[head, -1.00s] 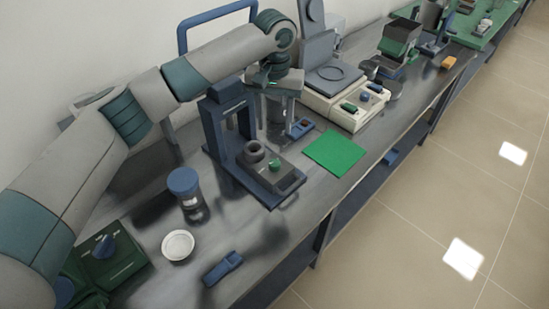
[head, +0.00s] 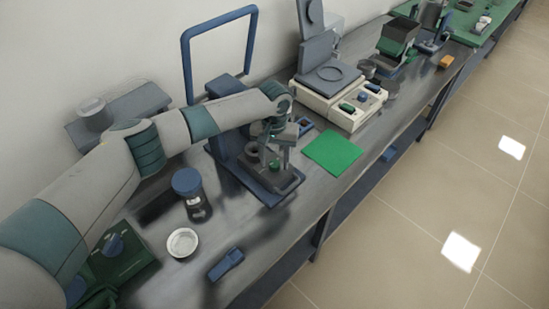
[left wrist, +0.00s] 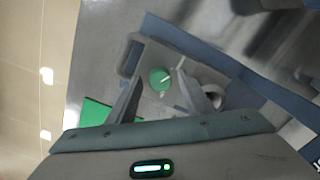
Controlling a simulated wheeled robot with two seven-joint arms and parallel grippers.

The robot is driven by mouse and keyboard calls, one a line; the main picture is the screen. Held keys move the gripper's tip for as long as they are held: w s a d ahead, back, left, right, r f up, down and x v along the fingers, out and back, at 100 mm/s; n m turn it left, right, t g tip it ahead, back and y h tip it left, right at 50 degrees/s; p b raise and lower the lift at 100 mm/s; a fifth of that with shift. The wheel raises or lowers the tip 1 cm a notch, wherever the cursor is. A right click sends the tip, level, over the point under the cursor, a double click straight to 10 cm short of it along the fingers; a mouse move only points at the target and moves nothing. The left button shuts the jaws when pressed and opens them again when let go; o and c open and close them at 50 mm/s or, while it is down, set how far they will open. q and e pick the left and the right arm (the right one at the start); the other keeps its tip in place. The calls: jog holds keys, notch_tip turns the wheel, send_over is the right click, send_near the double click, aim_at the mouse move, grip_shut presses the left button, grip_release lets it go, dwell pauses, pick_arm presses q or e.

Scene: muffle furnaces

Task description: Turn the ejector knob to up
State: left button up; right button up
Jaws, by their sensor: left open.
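The green knob (head: 275,164) sits on the grey base of a blue-framed press (head: 225,90). It also shows in the left wrist view (left wrist: 160,79), with a pale mark pointing to the upper right. My left gripper (head: 281,159) is open over the press base, with its fingers pointing down. In the left wrist view its two fingers (left wrist: 159,72) stand on either side of the knob, with gaps between; I cannot tell how far above it they are. A dark ring-like part (head: 251,150) sits beside the knob. My right gripper is not in view.
A blue-lidded jar (head: 187,182), a white dish (head: 182,243) and a blue item (head: 226,264) stand left of the press. A green mat (head: 333,151) and a cream instrument (head: 335,110) lie to its right. A green box (head: 122,260) is at lower left.

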pick_arm(q)
jog(key=shift+f, duration=0.25)
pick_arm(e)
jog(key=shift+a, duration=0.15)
pick_arm(q)
jog(key=c, duration=1.1)
jog(key=shift+o, duration=0.2)
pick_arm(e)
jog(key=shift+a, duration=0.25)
